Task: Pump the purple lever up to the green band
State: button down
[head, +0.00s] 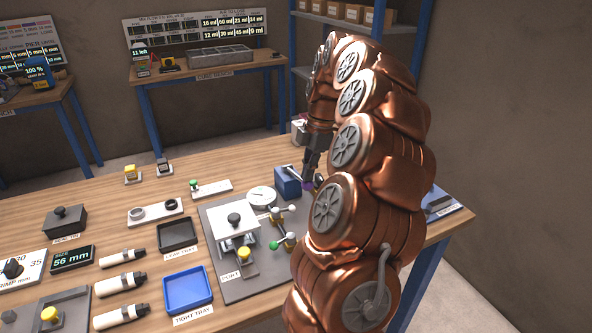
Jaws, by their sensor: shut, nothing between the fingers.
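The purple lever tip (308,187) shows as a small patch beside a blue block (288,182) on the grey plate, at the right part of the bench. My dark gripper (308,176) points down right at the purple patch, shut with nothing in it. I cannot tell whether it touches the lever. My copper arm hides much of the area to the right of it. A round white gauge (261,196) stands left of the blue block. Its needle and any green band are too small to make out.
On the grey plate (240,288) stand a white platform with a black knob (234,219), green-handled valves (282,243) and a yellow-topped part (244,255). Blue (188,291) and black (177,236) trays lie to the left. The bench's back edge is fairly clear.

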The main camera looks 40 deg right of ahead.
jog(key=shift+r, duration=0.1)
dwell(0.3)
jog(key=shift+f+b, duration=0.95)
jog(key=shift+f, duration=0.75)
jog(key=shift+r+p, duration=0.7)
jog(key=shift+r, duration=1.1)
jog(key=shift+f, duration=0.1)
jog(key=shift+f+b, duration=0.95)
jog(key=shift+f, duration=0.8)
jog(key=shift+r+p, duration=0.8)
jog(key=shift+r, duration=1.05)
jog(key=shift+r+p, duration=1.5)
jog(key=shift+r, duration=1.5)
